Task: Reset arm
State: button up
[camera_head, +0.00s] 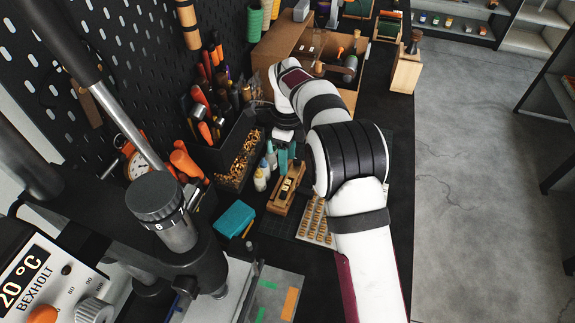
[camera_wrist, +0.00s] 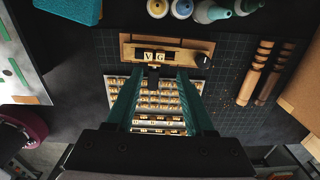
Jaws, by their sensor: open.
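My gripper (camera_head: 285,158) hangs over the workbench in the head view, below my white arm. In the wrist view its two teal fingers (camera_wrist: 157,78) are apart with nothing held between them. A wooden type holder (camera_wrist: 190,56) lies just beyond the fingertips, with the letters V and G showing in its window. The holder also shows in the head view (camera_head: 280,205). A tray of letter blocks (camera_wrist: 112,84) lies below the gripper, partly hidden by the fingers. It shows in the head view (camera_head: 316,232) beside my arm.
The stamping press (camera_head: 160,200) with its lever stands at left. A teal block (camera_head: 234,219), small bottles (camera_head: 262,178) and a bin of brass pieces (camera_head: 238,160) crowd the bench near the gripper. Wooden-handled tools (camera_wrist: 262,68) lie right in the wrist view. Tools hang on the pegboard.

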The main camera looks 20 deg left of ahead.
jog(key=shift+r, duration=0.15)
jog(key=s+d+r+n+y, duration=0.1)
jog(key=s+d+r+n, duration=0.6)
jog(key=s+d+r, duration=0.8)
jog(key=s+d+f+n, duration=0.2)
jog(key=s+d+n, duration=0.1)
jog(key=s, duration=0.6)
jog(key=s+d+f+n, duration=0.3)
jog(key=s, duration=0.6)
jog(key=shift+d+f+y, duration=0.15)
jog(key=shift+f+y, duration=0.1)
jog(key=shift+y, duration=0.15)
